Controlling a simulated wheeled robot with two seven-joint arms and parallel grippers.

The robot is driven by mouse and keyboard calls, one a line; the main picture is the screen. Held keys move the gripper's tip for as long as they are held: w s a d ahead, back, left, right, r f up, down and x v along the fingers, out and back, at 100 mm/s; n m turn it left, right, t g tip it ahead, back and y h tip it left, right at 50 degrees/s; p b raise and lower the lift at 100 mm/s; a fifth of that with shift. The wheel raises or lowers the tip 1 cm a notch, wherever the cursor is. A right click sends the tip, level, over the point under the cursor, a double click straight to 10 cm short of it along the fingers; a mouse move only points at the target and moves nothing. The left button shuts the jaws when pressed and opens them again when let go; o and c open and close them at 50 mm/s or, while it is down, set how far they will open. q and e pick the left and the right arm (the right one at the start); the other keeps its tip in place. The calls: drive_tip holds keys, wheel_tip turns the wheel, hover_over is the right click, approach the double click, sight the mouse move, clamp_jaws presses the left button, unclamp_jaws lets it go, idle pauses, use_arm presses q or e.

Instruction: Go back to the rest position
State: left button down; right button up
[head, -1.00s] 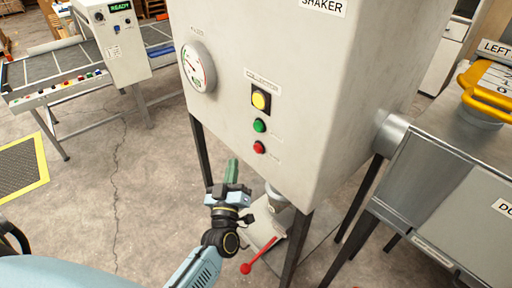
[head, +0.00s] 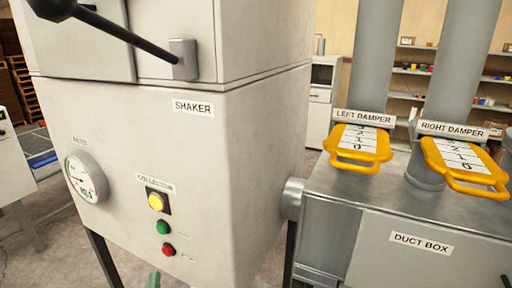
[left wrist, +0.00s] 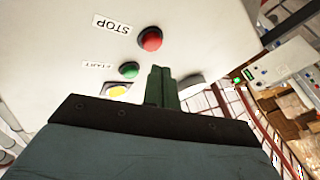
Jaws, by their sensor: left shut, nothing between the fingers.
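My left gripper (head: 153,280) shows only as a green fingertip at the bottom edge of the head view, in front of the lower face of the shaker cabinet (head: 225,170). In the left wrist view its green fingers (left wrist: 162,88) are shut together and empty. There they point towards the cabinet face, near the red stop button (left wrist: 151,39) and the green start button (left wrist: 128,70). No contact with a button is visible. My right gripper is not seen.
At right stands the duct box (head: 330,205) with the yellow left damper (head: 335,149) and right damper (head: 436,158) handles. Shelves (head: 415,70) stand behind.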

use_arm(q)
drive_tip(key=s+d+f+m+g+h, duration=0.2)
drive_tip(key=s+d+m+g+h, duration=0.15)
drive_tip(key=d+m+h, duration=0.2)
drive_tip(key=s+a+f+m+g+y, duration=0.1)
drive_tip(key=s+f+m+g+y, duration=0.15)
drive_tip(key=s+g, duration=1.45)
drive_tip(key=s+f+m+t+h+b, duration=0.1)
drive_tip(key=s+f+b, duration=0.25)
drive_tip(key=f, duration=1.25)
drive_tip(key=s+f+t+b, duration=0.2)
drive_tip(key=f+b, duration=0.2)
drive_tip(key=f, duration=1.2)
drive_tip(key=s+a+f+b, duration=0.1)
drive_tip(key=s+f+b, duration=0.2)
drive_tip(key=s+f, duration=0.5)
drive_tip(key=s+a+f+g+b, duration=0.1)
drive_tip(key=s+a+f+b, duration=0.1)
drive_tip(key=s+f, duration=0.6)
wheel_tip(320, 180, down, 6)
drive_tip(key=shift+s+r+b, duration=0.15)
drive_tip(key=shift+s+b, duration=0.1)
drive_tip(key=shift+b, duration=0.4)
